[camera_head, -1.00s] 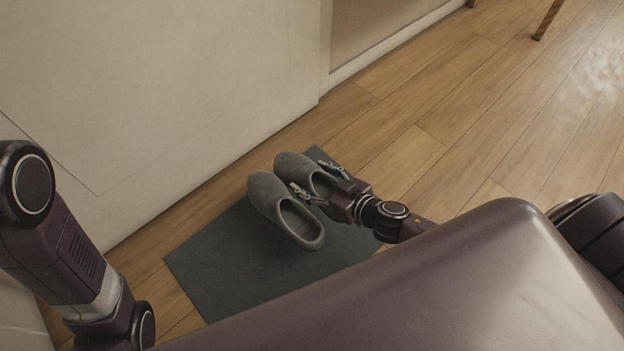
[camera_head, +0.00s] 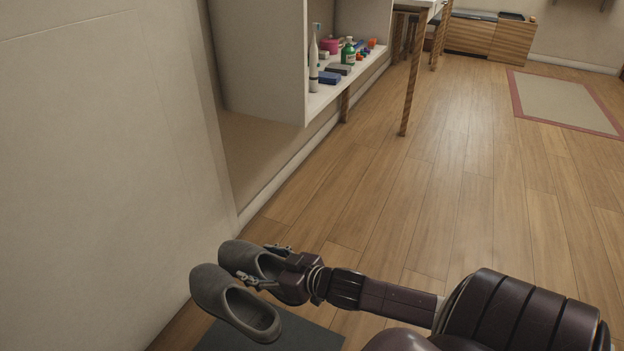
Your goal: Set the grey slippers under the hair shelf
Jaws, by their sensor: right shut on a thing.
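The pair of grey slippers shows at the lower left: the near slipper (camera_head: 228,302) and the far slipper (camera_head: 240,257), side by side, toes pointing up and left. My right gripper (camera_head: 260,265) is shut on the slippers, with one finger between the two and the other at the far slipper's outer side. The pair looks raised above the dark mat (camera_head: 290,337), though the gap is hard to judge. The hair shelf (camera_head: 318,103), a white open unit with bottles and small items, is on the wall ahead, with open floor beneath it. My left gripper is out of view.
A pale wall panel (camera_head: 100,150) runs close along the left of the slippers. A wooden table leg (camera_head: 412,85) stands beyond the shelf. A wooden cabinet (camera_head: 487,38) and a red-edged rug (camera_head: 566,102) are farther off. The wood floor (camera_head: 440,200) between is clear.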

